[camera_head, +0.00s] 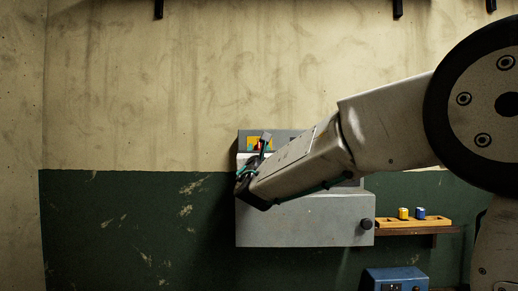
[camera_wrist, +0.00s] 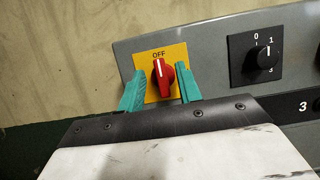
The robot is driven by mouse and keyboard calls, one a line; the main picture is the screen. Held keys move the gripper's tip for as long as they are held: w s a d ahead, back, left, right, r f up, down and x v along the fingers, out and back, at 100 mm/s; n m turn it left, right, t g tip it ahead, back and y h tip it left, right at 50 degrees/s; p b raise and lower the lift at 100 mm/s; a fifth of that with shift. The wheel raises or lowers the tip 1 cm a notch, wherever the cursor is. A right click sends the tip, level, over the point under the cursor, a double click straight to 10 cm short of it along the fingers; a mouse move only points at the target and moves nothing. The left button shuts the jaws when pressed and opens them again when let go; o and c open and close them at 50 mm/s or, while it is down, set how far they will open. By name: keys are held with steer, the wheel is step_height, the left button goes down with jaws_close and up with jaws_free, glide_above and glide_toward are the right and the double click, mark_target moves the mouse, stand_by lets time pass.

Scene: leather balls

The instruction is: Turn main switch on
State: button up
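The main switch is a red rotary knob (camera_wrist: 163,77) on a yellow plate (camera_wrist: 176,52) marked OFF, on a grey panel. Its white pointer line stands upright, toward the OFF label. In the head view the yellow plate (camera_head: 251,143) shows at the panel's left, partly hidden by my arm. My gripper (camera_wrist: 160,92) has its two teal fingers apart, one at each side of the red knob. The fingers look open around the knob. Whether they touch it cannot be told. In the head view my gripper (camera_head: 250,180) is in front of the panel's left end.
A black selector knob (camera_wrist: 265,56) marked 0 and 1 is right of the switch. The grey cabinet (camera_head: 310,225) has a dark round knob (camera_head: 366,224). A wooden shelf (camera_head: 440,223) holds yellow and blue items. A blue box (camera_head: 394,276) stands below.

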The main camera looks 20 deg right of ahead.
steer(key=shift+x, duration=0.95)
steer(key=c, duration=0.6)
steer(key=shift+c, duration=0.2)
